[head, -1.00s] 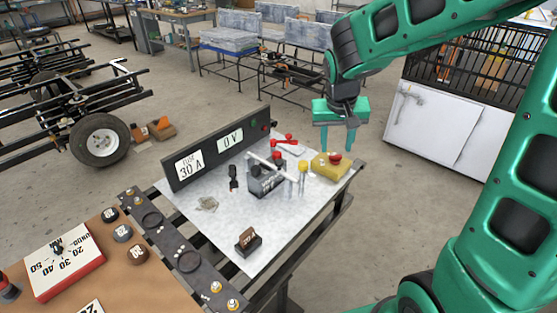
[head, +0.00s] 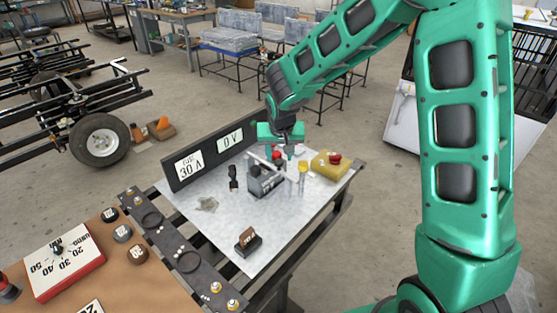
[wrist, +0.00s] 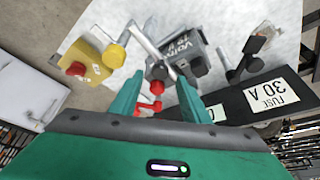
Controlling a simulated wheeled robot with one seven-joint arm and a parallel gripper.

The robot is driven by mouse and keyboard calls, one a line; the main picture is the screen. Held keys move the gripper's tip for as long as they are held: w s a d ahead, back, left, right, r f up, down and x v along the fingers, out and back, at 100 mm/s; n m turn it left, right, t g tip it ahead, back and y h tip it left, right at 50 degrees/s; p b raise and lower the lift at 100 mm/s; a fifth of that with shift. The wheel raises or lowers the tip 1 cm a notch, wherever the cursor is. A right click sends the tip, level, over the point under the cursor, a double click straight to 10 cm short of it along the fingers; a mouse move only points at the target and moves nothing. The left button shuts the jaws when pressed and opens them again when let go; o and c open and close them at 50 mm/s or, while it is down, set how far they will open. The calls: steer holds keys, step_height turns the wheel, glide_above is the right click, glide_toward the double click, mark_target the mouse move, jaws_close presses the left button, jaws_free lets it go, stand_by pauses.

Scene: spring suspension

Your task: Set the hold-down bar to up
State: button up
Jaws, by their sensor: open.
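The battery (head: 262,186) is a dark grey box on the pale bench top; it shows in the wrist view with lettering (wrist: 180,44). A light grey bar, which looks like the hold-down bar (head: 264,163), runs slantwise across the battery's top; it also shows in the wrist view (wrist: 146,42). I cannot tell whether it touches the battery. My gripper (wrist: 160,92) is open and points down towards the bench, over the far side of the battery. In the head view my gripper (head: 282,146) partly hides the red clamp; red parts (wrist: 150,106) show between the fingers in the wrist view.
A yellow box (head: 326,167) with a red button and a yellow-topped post (head: 302,167) stand right of the battery. A dark display panel (head: 205,155) lines the back edge. A black lever (head: 233,178) stands left. The bench's front is mostly clear except a small brown-topped block (head: 248,241).

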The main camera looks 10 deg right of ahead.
mark_target(279, 161)
steer(key=shift+x, duration=1.55)
jaws_close()
steer(key=shift+d+r, duration=0.1)
steer(key=shift+r, duration=0.05)
